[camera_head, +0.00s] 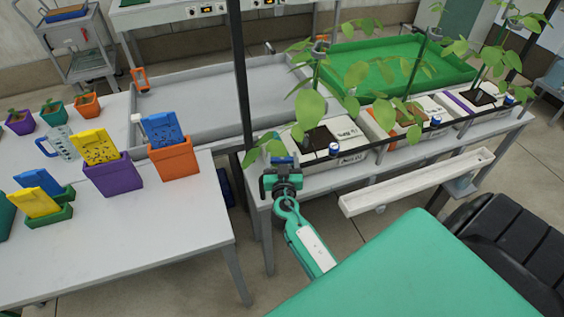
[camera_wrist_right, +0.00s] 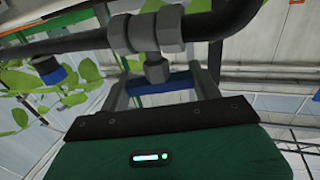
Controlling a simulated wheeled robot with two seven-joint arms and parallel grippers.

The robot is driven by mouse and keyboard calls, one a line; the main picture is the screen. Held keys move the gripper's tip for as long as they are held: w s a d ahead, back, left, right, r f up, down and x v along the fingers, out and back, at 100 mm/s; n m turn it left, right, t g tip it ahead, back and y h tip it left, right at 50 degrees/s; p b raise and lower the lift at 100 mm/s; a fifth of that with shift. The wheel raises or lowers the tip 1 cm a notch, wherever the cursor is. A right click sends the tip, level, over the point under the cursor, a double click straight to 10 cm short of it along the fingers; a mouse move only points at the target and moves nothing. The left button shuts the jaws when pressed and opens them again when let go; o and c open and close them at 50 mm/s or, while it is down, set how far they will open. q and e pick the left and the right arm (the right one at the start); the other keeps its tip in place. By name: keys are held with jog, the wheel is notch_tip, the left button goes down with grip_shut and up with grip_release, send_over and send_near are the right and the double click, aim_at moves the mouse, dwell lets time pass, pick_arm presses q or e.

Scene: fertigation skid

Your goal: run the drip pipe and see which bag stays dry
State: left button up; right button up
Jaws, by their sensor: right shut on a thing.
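Several white grow bags with leafy plants stand in a row on the right bench, among them a near bag (camera_head: 347,133) and a far bag (camera_head: 488,96). A black drip pipe (camera_head: 410,133) runs along their front, with blue-capped drippers (camera_head: 334,149). My right gripper (camera_head: 283,165) is at the pipe's near end, shut on a blue valve handle (camera_wrist_right: 180,86). The grey valve body (camera_wrist_right: 147,31) sits on the pipe just above the fingers in the right wrist view. No water shows at the drippers. My left gripper is out of view.
A white gutter (camera_head: 420,181) hangs in front of the bench. A dark post (camera_head: 241,75) stands left of my gripper. The left table (camera_head: 130,240) holds colored pots with cards and a measuring jug (camera_head: 62,143). A green tray (camera_head: 400,65) lies behind.

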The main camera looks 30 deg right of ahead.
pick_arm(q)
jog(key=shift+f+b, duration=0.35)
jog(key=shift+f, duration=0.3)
pick_arm(e)
jog(key=shift+n+t+y, duration=0.7)
jog(key=shift+n+y, duration=0.2)
jog(key=shift+y, duration=0.4)
jog(key=o, duration=1)
jog(key=shift+s, duration=0.1)
pick_arm(q)
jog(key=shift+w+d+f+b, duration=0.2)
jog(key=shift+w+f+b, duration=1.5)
jog(key=shift+b, duration=0.8)
pick_arm(e)
jog(key=shift+v, duration=6.85)
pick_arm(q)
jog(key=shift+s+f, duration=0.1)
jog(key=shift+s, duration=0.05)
